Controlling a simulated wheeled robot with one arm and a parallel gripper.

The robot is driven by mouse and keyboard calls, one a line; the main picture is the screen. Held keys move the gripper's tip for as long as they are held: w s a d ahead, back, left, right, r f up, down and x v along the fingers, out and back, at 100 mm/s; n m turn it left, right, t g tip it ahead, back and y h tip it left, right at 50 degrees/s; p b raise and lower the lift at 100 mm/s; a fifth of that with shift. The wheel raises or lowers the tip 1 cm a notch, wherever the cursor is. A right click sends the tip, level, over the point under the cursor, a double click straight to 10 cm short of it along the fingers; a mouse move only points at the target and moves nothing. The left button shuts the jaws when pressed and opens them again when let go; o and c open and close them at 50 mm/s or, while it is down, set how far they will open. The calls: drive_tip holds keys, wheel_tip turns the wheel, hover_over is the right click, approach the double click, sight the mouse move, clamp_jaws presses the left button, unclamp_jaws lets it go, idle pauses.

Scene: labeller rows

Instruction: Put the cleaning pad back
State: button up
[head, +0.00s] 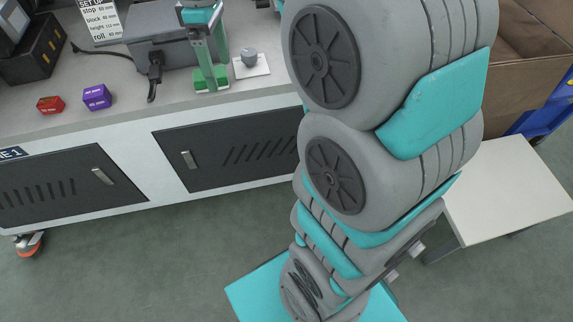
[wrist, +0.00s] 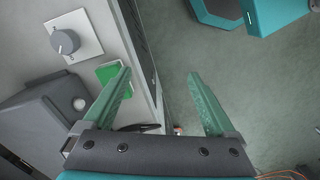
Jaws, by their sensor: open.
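The cleaning pad seems to be the small green block (head: 201,85) lying near the front edge of the grey worktop, below my gripper in the head view. It also shows in the wrist view as a bright green piece with a pale rim (wrist: 106,72), partly behind my left finger. My gripper (head: 213,70) points down over the worktop's front edge. Its green fingers stand wide apart in the wrist view (wrist: 158,74) with nothing held between them. The left finger is over the pad's side and the right finger is over the floor. Whether a finger touches the pad is unclear.
A grey knob on a white plate (head: 251,66) sits right of the pad. A grey machine (head: 165,48) with a black cable stands behind. A red box (head: 50,105) and a purple box (head: 97,97) are at left. A white table (head: 515,185) stands at right.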

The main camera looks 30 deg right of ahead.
drive_tip(key=s+f+m, duration=0.5)
drive_tip(key=s, duration=0.7)
drive_tip(key=s+f+m+g, duration=0.1)
drive_tip(key=s+f+m, duration=0.4)
drive_tip(key=s, duration=0.8)
drive_tip(key=shift+d+f, duration=0.15)
drive_tip(key=shift+f, duration=0.45)
